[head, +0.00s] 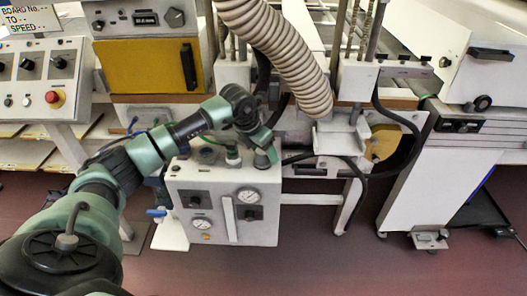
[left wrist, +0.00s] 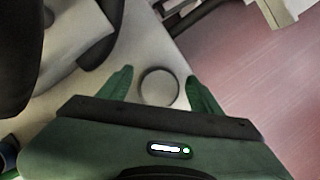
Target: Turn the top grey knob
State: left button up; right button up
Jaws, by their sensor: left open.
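A round grey knob (left wrist: 159,86) sits on the pale top of a box in the left wrist view. My left gripper (left wrist: 158,88) is open, with one green finger on each side of the knob. A gap shows on both sides, and I cannot tell how far down the fingers reach. In the head view my left gripper (head: 267,158) points down at the right part of the top of the white control box (head: 222,233). The knob between its fingers is hidden there by the gripper. My right gripper is not in view.
The box front carries round gauges (head: 248,196), dark knobs (head: 195,202) and a vertical white handle (head: 230,219). A blue lever (head: 157,212) sticks out at its left. A ribbed hose (head: 280,50) and black cables hang behind my arm. The red floor in front is clear.

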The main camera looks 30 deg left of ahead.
pick_arm(q)
jog(key=v, duration=0.7)
jog(key=shift+r+b, duration=0.35)
